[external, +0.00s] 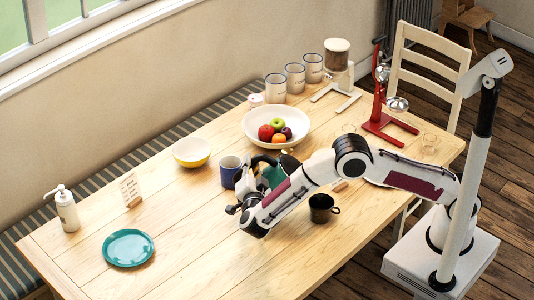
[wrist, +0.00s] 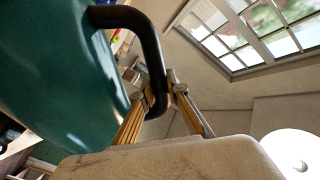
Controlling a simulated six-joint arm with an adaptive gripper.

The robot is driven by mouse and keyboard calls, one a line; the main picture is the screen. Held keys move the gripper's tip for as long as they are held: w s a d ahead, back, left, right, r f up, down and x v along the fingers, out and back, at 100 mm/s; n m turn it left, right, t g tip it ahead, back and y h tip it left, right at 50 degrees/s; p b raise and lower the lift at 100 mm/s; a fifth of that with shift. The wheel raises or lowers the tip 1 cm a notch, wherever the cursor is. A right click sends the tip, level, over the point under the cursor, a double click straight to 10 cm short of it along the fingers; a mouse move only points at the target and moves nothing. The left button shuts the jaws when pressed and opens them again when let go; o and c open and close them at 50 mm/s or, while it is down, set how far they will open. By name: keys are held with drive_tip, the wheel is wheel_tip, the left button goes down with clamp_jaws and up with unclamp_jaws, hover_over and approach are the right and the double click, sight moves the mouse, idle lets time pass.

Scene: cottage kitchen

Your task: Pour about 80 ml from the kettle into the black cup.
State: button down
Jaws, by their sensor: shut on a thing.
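The green kettle (external: 273,175) is in the external view, partly hidden behind my arm and gripper. In the wrist view its green body (wrist: 60,75) fills the left side, with a black handle (wrist: 152,45). My gripper (wrist: 160,95) is shut on that handle, one finger on each side. In the external view my gripper (external: 247,185) is beside the kettle, above the table. The black cup (external: 321,208) stands upright on the table, right of the kettle and near the front edge. Its contents are too dark to tell. The kettle's spout and exact tilt are hidden.
A blue mug (external: 230,170) stands close left of the gripper. Behind are a fruit bowl (external: 252,124), a yellow bowl (external: 192,153) and several canisters (external: 295,77). A red stand (external: 381,122) is at back right. A teal plate (external: 128,248) lies front left, with clear table around it.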

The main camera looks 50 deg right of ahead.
drive_tip(key=shift+w+a+f+n, duration=0.4)
drive_tip(key=shift+w+a+n, duration=0.1)
drive_tip(key=shift+a+n, duration=0.05)
drive_tip(key=shift+w+a+f+n, duration=0.35)
drive_tip(key=shift+w+a+n, duration=0.15)
drive_tip(key=shift+a+n, duration=0.05)
drive_tip(key=shift+w+a+f+n, duration=0.65)
drive_tip(key=shift+f+n, duration=0.15)
drive_tip(key=shift+f, duration=0.05)
wheel_tip(320, 180, down, 6)
drive_tip(key=w+a+n, duration=0.1)
drive_tip(key=a+n, duration=0.1)
drive_tip(key=n, duration=0.2)
drive_tip(key=shift+w, duration=0.4)
drive_tip(key=shift+r, duration=0.1)
drive_tip(key=shift+r, duration=0.15)
